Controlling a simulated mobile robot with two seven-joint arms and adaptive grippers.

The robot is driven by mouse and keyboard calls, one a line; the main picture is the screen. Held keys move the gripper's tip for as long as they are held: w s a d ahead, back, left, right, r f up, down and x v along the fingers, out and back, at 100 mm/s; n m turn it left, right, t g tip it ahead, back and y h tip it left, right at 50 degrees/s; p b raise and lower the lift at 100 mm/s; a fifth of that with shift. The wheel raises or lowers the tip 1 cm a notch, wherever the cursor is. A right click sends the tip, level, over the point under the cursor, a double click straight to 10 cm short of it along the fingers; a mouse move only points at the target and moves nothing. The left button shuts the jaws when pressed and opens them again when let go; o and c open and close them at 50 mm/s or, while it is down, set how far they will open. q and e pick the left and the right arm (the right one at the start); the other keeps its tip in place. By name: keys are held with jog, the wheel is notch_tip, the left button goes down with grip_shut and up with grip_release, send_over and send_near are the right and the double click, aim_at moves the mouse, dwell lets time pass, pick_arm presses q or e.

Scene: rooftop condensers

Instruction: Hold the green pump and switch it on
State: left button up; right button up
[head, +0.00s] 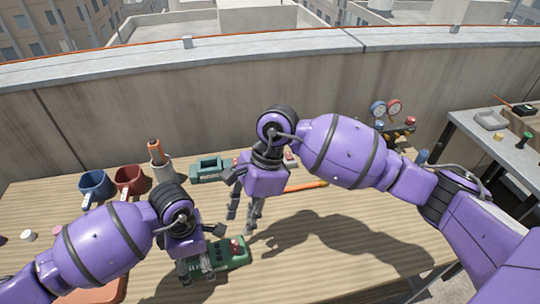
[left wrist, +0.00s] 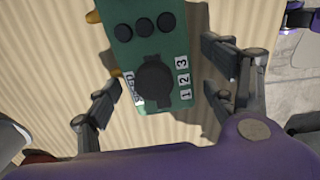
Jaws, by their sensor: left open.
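A green device with a red knob, which looks like the pump (head: 236,252), lies on the wooden table at the front middle. My left gripper (head: 202,258) is open over its left part. In the left wrist view a green body (left wrist: 150,45) lies between the open fingers of the left gripper (left wrist: 160,95), with a gap on each side. It has several round dark parts, the largest a black dial (left wrist: 155,82), and labels 1, 2, 3 beside it. My right gripper (head: 243,212) hangs above the table behind the pump, fingers apart and empty.
A second green device (head: 208,168) with a handle stands further back. Gauges (head: 386,109) stand at back right.

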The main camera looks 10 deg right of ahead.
pick_arm(q)
jog(key=shift+f, duration=0.3)
